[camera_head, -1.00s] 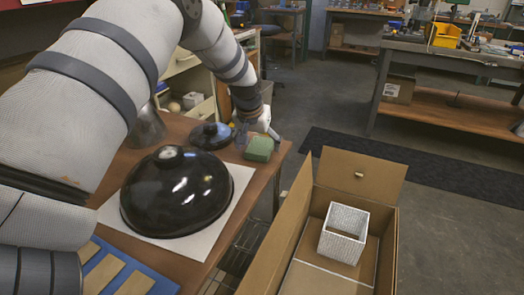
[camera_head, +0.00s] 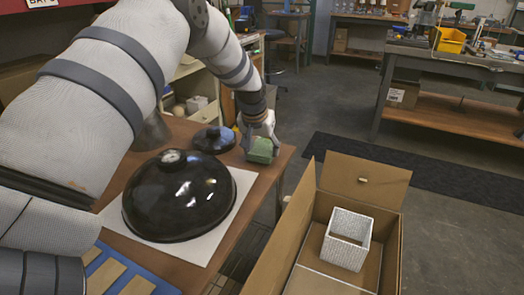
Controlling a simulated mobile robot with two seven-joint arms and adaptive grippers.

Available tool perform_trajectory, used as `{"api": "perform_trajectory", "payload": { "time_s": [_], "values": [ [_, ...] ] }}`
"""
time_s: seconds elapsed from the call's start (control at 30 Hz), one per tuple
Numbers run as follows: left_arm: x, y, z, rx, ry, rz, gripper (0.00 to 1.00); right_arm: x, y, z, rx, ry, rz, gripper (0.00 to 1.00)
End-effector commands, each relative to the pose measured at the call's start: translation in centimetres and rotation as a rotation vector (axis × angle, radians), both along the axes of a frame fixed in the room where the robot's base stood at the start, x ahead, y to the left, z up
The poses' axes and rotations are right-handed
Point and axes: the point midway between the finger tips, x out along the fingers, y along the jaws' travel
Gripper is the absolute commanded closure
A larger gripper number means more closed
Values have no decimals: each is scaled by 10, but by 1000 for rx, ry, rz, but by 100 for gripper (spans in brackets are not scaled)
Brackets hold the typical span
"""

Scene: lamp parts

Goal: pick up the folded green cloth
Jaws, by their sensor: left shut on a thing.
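The folded green cloth (camera_head: 261,152) is a small green block at the far right edge of the brown table (camera_head: 232,246). My left gripper (camera_head: 261,140) comes down over it from above, with its fingers at the cloth's two sides, shut on it. The fingertips are small and partly hidden. The cloth appears to be at the tabletop; I cannot tell if it is clear of it. My right gripper is out of view.
A black lamp shade (camera_head: 178,196) lies on a white sheet (camera_head: 238,195), with a black round base (camera_head: 212,139) behind it. A blue tray (camera_head: 100,268) is at front left.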

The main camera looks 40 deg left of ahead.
Motion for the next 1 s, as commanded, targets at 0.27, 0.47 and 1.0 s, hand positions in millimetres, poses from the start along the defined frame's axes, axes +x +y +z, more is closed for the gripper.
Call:
{"api": "perform_trajectory", "payload": {
  "time_s": [0.27, 0.47, 1.0],
  "values": [
    [-12, -38, 77, 3, -14, -3, 66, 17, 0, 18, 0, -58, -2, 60],
    [-30, -89, 105, 4, -7, -4, 66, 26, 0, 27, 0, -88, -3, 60],
    [-45, -133, 119, 0, -1, 1, 66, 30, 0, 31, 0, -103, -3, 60]
  ]
}}
